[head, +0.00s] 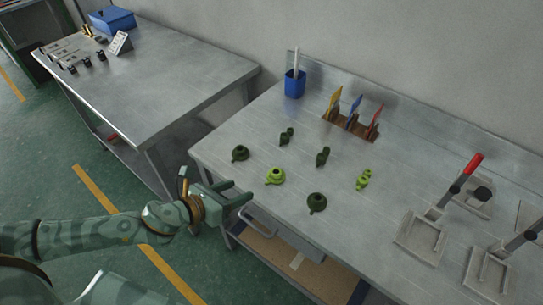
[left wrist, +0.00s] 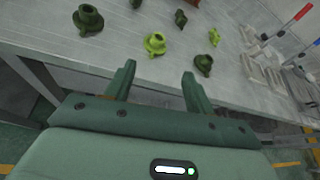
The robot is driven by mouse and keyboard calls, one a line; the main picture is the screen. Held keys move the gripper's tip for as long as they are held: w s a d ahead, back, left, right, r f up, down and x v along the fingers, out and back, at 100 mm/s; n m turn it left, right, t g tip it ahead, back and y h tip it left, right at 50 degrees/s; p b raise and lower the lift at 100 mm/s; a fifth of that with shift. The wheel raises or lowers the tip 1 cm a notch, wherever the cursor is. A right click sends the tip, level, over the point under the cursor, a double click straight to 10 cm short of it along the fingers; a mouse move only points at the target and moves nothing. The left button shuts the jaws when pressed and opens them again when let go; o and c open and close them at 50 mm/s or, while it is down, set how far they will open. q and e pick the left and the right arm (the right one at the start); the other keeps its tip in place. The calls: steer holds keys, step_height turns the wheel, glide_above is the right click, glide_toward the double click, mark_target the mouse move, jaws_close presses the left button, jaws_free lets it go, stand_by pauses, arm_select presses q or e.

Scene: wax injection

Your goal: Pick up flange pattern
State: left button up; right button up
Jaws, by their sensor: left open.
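Several wax patterns stand on the metal table (head: 415,187). The round flange-like ones are a dark green one (head: 240,153), a bright green one (head: 275,176) and another dark green one (head: 317,202). My left gripper (head: 241,192) is open and empty at the table's front left edge, short of the bright green flange pattern. In the left wrist view the bright green flange pattern (left wrist: 155,43) lies ahead of the open fingers, between their directions, with the dark ones (left wrist: 88,19) to either side. My right gripper is not in view.
Behind stand narrower patterns, two dark (head: 323,156) and one bright green (head: 364,179). A blue cup (head: 295,84) and a rack of coloured tools (head: 350,122) are at the back. Clamp fixtures with handles (head: 420,236) stand at right. A second table (head: 150,75) is at left.

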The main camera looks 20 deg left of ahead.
arm_select(q)
steer(key=m, duration=0.1)
steer(key=m+b, duration=0.2)
glide_toward(274, 174)
steer(key=x, duration=0.5)
steer(key=shift+w+d, duration=0.2)
steer(key=shift+w, duration=0.2)
steer(key=b+x, duration=0.1)
steer(key=x, duration=0.3)
steer(key=shift+w+f, duration=0.25)
steer(key=shift+f, duration=0.05)
steer(key=shift+w+d+f, duration=0.1)
steer(key=shift+w+d, duration=0.05)
steer(key=shift+w, duration=0.1)
steer(key=shift+c, duration=0.8)
steer(key=shift+s, duration=0.1)
steer(key=c, duration=0.9)
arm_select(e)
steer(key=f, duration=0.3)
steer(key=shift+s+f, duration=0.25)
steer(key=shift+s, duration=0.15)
